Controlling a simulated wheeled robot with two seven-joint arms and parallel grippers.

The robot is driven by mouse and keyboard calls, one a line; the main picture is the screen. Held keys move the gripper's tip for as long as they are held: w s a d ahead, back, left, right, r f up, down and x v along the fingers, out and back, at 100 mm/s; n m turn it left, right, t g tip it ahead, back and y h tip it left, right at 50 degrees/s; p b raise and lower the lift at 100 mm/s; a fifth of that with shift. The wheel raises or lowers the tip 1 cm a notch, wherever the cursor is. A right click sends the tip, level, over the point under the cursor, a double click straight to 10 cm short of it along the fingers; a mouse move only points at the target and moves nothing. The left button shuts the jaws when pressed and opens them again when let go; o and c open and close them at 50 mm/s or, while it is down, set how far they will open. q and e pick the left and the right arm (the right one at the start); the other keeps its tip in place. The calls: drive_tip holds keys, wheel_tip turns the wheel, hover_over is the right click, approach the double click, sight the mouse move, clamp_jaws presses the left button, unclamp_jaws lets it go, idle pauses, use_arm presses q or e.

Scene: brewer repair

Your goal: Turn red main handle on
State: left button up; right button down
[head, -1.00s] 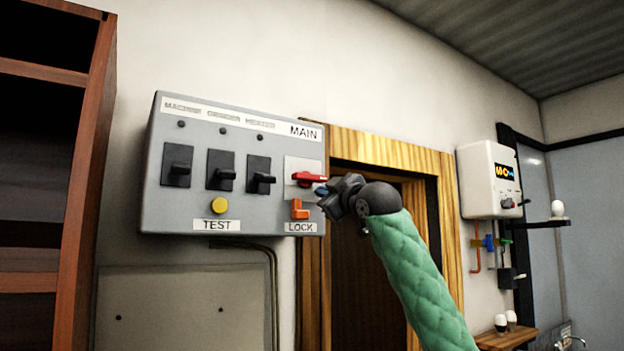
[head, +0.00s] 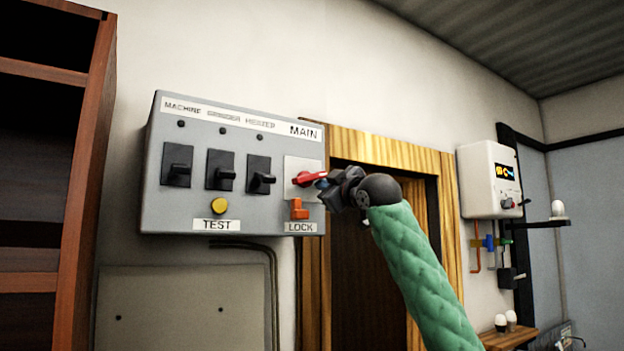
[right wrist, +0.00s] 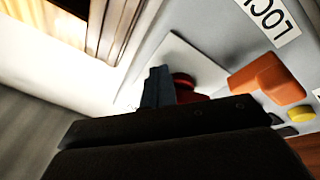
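The red main handle (head: 308,179) is on a white plate at the right of the grey panel, under the word MAIN. It is tilted, its right end higher than its left. My right gripper (head: 325,183) comes in from the right, its blue fingertips at the handle's right end, seemingly touching it. In the right wrist view the fingers (right wrist: 158,87) look close together beside the red handle (right wrist: 184,84), which they partly hide. I see no clear grip around the handle. My left gripper is not in view.
The grey panel (head: 160,208) also carries an orange lock piece (head: 299,210) just below the handle, several black switches and a yellow test button (head: 218,206). A wooden door frame (head: 448,230) stands right behind my arm. A white wall box (head: 489,180) hangs farther right.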

drive_tip(key=shift+s+r, duration=0.1)
drive_tip(key=shift+r, duration=1.35)
drive_tip(key=shift+s+a+r, duration=0.1)
drive_tip(key=shift+a+r, duration=0.1)
drive_tip(key=shift+r, duration=0.15)
idle(0.6)
drive_tip(key=shift+s+a, duration=0.1)
drive_tip(key=s+d+b, duration=0.3)
drive_tip(key=s+d, duration=0.3)
drive_tip(key=d, duration=0.2)
drive_tip(key=shift+s+d, duration=0.15)
drive_tip(key=shift+d, duration=0.05)
idle(1.2)
idle(0.4)
